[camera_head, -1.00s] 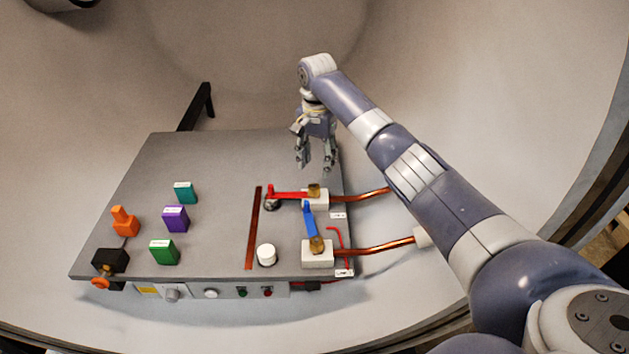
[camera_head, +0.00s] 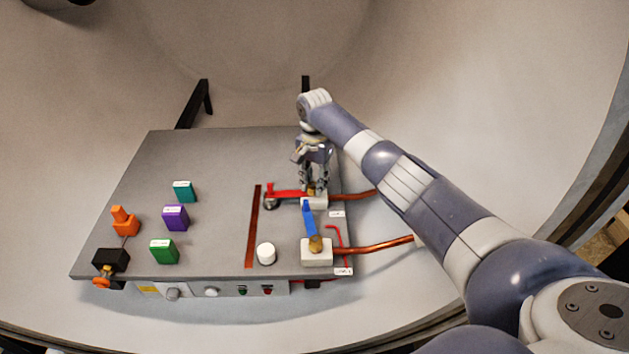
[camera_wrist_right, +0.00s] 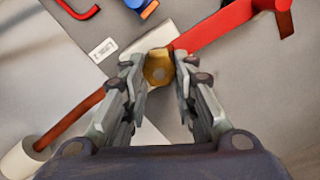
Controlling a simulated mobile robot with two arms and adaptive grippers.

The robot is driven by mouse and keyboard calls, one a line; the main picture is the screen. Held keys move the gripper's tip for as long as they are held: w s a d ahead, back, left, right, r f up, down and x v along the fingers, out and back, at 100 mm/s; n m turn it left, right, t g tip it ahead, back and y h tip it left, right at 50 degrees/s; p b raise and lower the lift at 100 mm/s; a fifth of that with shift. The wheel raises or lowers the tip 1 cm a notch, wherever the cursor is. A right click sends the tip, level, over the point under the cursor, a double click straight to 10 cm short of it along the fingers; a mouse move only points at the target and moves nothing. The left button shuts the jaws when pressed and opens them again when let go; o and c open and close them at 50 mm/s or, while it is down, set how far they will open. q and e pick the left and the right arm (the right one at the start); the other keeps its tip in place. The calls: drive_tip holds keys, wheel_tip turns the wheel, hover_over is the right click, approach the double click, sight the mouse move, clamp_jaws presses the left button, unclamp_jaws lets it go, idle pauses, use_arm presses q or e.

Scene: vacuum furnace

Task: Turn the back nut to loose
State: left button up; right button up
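The back nut (camera_wrist_right: 158,67) is a brass hex nut on a white block (camera_head: 315,203) at the right of the grey panel. It also shows in the head view (camera_head: 311,191), partly hidden by my right gripper. A red lever (camera_head: 287,194) runs left from it. My right gripper (camera_head: 313,190) points down over the nut. In the wrist view its two fingers (camera_wrist_right: 158,64) stand on either side of the nut, with the tips close to it; whether both touch it I cannot tell. My left gripper is not in view.
The front brass nut (camera_head: 316,243) sits on another white block (camera_head: 317,257) with a blue lever (camera_head: 309,220). Copper pipes (camera_head: 372,247) leave to the right. A white knob (camera_head: 266,253) and several coloured blocks, including a purple one (camera_head: 175,217), stand farther left on the panel.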

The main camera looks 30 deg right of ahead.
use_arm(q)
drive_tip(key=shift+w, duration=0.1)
use_arm(e)
drive_tip(key=shift+n, duration=0.3)
drive_tip(key=shift+n+p, duration=0.35)
drive_tip(key=shift+n, duration=0.15)
drive_tip(key=n, duration=0.2)
drive_tip(key=n+p, duration=0.1)
drive_tip(key=n, duration=0.1)
drive_tip(key=shift+w+a, duration=0.1)
drive_tip(key=shift+a, duration=0.1)
drive_tip(key=n+p, duration=0.1)
drive_tip(key=n, duration=0.4)
drive_tip(key=shift+w+a+n, duration=0.1)
drive_tip(key=shift+a+n, duration=0.05)
drive_tip(key=shift+n, duration=0.15)
drive_tip(key=n, duration=0.6)
drive_tip(key=shift+a+p, duration=0.25)
drive_tip(key=shift+p, duration=0.1)
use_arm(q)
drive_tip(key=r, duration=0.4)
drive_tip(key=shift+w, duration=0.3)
use_arm(e)
drive_tip(key=n, duration=0.6)
drive_tip(key=shift+s+a+n, duration=0.15)
drive_tip(key=shift+s+n, duration=0.05)
drive_tip(key=shift+n, duration=0.2)
